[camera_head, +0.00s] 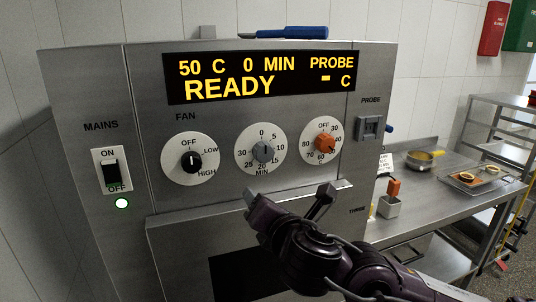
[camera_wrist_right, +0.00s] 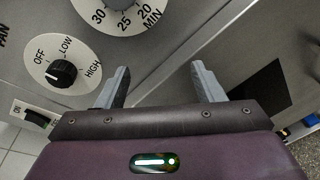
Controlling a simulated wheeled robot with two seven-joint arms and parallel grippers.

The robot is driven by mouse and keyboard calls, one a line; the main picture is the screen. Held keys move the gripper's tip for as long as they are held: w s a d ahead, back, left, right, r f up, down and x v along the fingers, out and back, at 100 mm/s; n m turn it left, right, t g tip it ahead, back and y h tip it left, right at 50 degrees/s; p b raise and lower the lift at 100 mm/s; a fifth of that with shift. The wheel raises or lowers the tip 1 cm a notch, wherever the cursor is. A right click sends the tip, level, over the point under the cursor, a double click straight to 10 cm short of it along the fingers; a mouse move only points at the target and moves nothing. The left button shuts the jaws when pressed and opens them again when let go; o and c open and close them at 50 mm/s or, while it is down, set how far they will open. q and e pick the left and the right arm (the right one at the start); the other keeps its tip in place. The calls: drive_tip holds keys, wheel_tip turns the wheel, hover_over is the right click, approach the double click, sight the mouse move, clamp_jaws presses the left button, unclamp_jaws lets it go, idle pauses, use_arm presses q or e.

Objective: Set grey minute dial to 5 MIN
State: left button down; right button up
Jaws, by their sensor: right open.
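The grey minute dial (camera_head: 263,151) sits on a round white plate in the middle of the panel. Its pointer appears to stand upright near 0, and the display (camera_head: 260,77) reads 50 C, 0 MIN, READY. My left gripper is not in view.
The black fan knob (camera_head: 191,161) is left of the minute dial, the orange temperature knob (camera_head: 324,143) right. A mains switch (camera_head: 111,173) is far left. A probe socket (camera_head: 369,127) is at right. A ledge (camera_head: 190,214) juts below the dials. A steel counter (camera_head: 440,208) stands right.

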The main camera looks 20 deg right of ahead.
sight(266, 153)
wheel_tip(266, 153, up, 7)
drive_tip(key=s+d+n+t, duration=0.2)
drive_tip(key=n, duration=0.3)
drive_tip(key=shift+h, duration=0.3)
drive_tip(key=w, duration=0.8)
drive_tip(key=shift+d+r, duration=0.1)
drive_tip(key=shift+r, duration=0.2)
drive_tip(key=shift+c, duration=0.4)
drive_tip(key=c, duration=0.9)
